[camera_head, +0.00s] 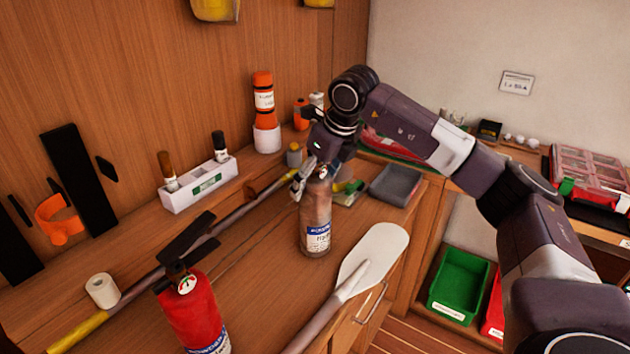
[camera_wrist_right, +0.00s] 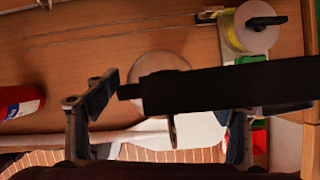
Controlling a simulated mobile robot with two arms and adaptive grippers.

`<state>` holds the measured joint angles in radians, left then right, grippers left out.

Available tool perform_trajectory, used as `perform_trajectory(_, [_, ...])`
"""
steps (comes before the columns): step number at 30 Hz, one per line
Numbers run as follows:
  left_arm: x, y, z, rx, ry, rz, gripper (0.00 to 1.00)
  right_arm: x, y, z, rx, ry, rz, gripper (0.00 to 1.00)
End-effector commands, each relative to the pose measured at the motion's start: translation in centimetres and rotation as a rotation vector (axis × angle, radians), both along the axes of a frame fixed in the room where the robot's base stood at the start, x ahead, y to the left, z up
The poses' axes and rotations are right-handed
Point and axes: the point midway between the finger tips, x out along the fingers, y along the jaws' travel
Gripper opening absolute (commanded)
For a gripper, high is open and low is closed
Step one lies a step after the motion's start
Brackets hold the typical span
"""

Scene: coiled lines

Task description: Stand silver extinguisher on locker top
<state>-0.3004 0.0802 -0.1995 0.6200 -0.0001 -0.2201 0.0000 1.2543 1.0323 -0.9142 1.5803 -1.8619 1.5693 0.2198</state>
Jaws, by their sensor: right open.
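The silver extinguisher (camera_head: 316,222) stands upright on the wooden top (camera_head: 262,262), with a blue and white label on its lower body. My right gripper (camera_head: 312,178) is at its head, open, and partly hides its valve and lever. In the right wrist view the round silver shoulder (camera_wrist_right: 158,72) and the black lever (camera_wrist_right: 225,90) lie between the spread fingers of my right gripper (camera_wrist_right: 168,108). Whether the fingers touch it, I cannot tell. My left gripper is not in view.
A red extinguisher (camera_head: 192,312) stands at the front left. A white-bladed paddle (camera_head: 372,256) lies to the right of the silver one, and a long pole (camera_head: 225,222) lies behind it. A grey tray (camera_head: 396,186) is at the back right. A green bin (camera_head: 459,284) sits lower right.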

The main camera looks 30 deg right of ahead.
Motion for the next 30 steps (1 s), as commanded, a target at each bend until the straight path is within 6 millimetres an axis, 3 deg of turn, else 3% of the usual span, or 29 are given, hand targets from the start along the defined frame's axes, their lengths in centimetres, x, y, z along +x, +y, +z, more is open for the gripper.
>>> perform_trajectory(8, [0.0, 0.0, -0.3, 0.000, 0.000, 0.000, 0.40, -0.4, -0.1, 1.2, 0.000, -0.003, 0.000, 0.76])
perform_trajectory(21, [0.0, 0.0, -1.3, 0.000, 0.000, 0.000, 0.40, -3.7, -0.5, 9.3, 0.000, -0.004, 0.001, 0.76])
perform_trajectory(30, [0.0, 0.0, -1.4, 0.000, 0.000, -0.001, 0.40, -4.6, -0.7, 11.1, 0.000, 0.000, 0.000, 0.76])
